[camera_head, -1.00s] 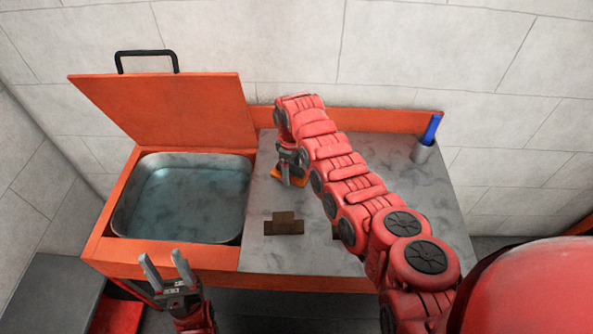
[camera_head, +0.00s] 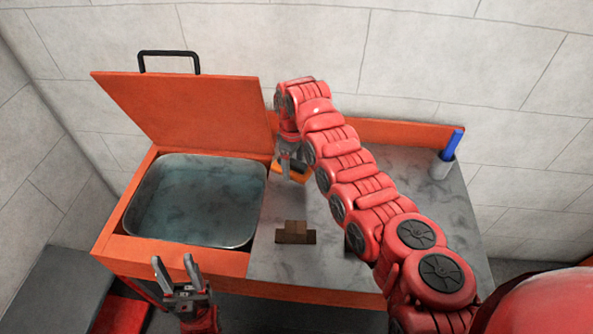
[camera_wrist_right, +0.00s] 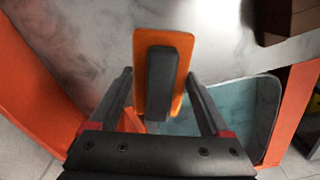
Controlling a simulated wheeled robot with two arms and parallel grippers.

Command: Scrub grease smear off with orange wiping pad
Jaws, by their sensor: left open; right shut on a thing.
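The orange wiping pad (camera_head: 293,173) with a dark grey handle is held by my right gripper (camera_head: 292,158) near the counter's back left, beside the tank. In the right wrist view the pad (camera_wrist_right: 143,75) shows flat orange, with its handle (camera_wrist_right: 162,85) between the fingers of the right gripper (camera_wrist_right: 160,78). I cannot tell whether the pad touches the counter. My left gripper (camera_head: 174,264) is open and empty in front of the tank's front edge. The grey counter (camera_head: 330,265) has dark mottled marks; I cannot tell a grease smear from its pattern.
A metal tank (camera_head: 195,243) of bluish water (camera_head: 190,200) stands left, its orange lid (camera_head: 185,105) raised. A brown stepped block (camera_head: 295,233) sits on the counter. My right arm crosses the counter.

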